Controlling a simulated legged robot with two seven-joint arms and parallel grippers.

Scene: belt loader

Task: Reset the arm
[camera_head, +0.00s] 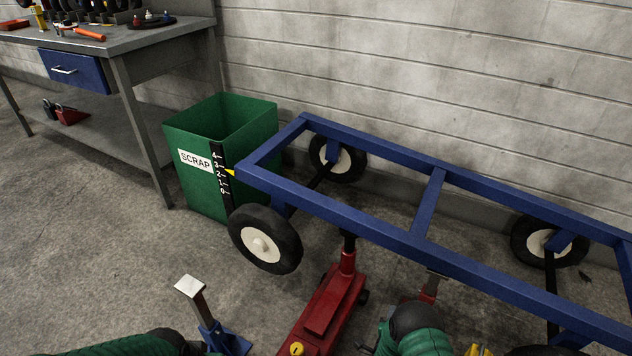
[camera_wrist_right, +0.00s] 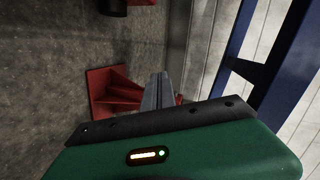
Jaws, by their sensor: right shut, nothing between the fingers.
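My right arm comes in at the bottom of the head view, green with a black joint; its gripper is mostly hidden there. In the right wrist view my right gripper (camera_wrist_right: 157,88) shows as narrow grey fingers beyond the green hand body. The fingers are together and hold nothing. They point toward a red stand foot (camera_wrist_right: 112,92) on the floor; I cannot tell if they touch it. My left arm shows at the bottom left of the head view, but its gripper is out of view.
A blue wheeled frame (camera_head: 430,205) spans the right side. Below it stand a red floor jack (camera_head: 327,308) and a red stand (camera_head: 431,287). A blue stand (camera_head: 213,334) is left of the jack. A green scrap bin (camera_head: 203,190) and workbench (camera_head: 128,40) are behind. The left floor is clear.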

